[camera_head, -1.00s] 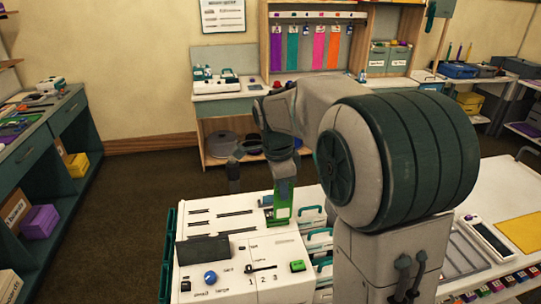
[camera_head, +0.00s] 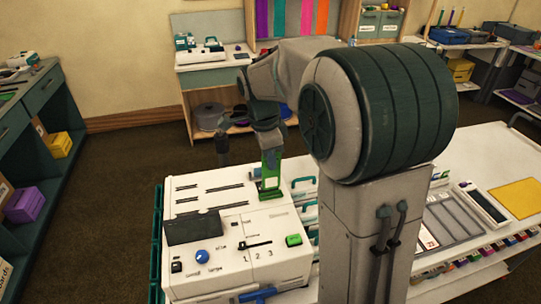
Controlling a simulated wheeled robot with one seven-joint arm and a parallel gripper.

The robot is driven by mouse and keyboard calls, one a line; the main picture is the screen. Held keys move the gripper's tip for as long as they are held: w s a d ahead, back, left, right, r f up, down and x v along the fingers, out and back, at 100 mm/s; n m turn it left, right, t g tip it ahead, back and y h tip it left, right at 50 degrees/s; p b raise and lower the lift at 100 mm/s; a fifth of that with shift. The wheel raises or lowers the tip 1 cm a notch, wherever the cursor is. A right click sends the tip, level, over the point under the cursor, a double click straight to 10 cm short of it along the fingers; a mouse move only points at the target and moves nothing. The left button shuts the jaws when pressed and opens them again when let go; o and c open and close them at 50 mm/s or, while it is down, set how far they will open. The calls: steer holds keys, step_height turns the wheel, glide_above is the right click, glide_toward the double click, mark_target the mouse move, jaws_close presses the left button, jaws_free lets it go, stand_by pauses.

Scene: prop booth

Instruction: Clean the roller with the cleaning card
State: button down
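A white printer-like machine (camera_head: 235,260) stands low in the middle, with dark slots, a dark panel, a blue knob and a green button. My gripper (camera_head: 270,178) points down over its back right corner. No roller can be made out.
A white counter (camera_head: 470,150) runs right of the machine, with a yellow sheet (camera_head: 515,198) and a grey tray (camera_head: 450,216). Teal handles (camera_head: 303,183) stand beside the machine. A blue handle (camera_head: 257,295) shows at its front. Dark floor lies open on the left.

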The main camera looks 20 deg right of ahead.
mark_target(270, 188)
steer(key=shift+f, duration=0.6)
steer(key=shift+a+f+b, duration=0.1)
steer(key=shift+f+b, duration=0.1)
steer(key=shift+b, duration=0.25)
stand_by(0.4)
steer(key=shift+f+b, duration=3.35)
steer(key=shift+f, duration=0.95)
steer(key=shift+r, duration=0.15)
steer(key=shift+r+p, duration=2.25)
steer(key=shift+r, duration=0.75)
steer(key=shift+f, duration=0.2)
steer(key=shift+f+b, duration=2.55)
steer(key=shift+f, duration=0.55)
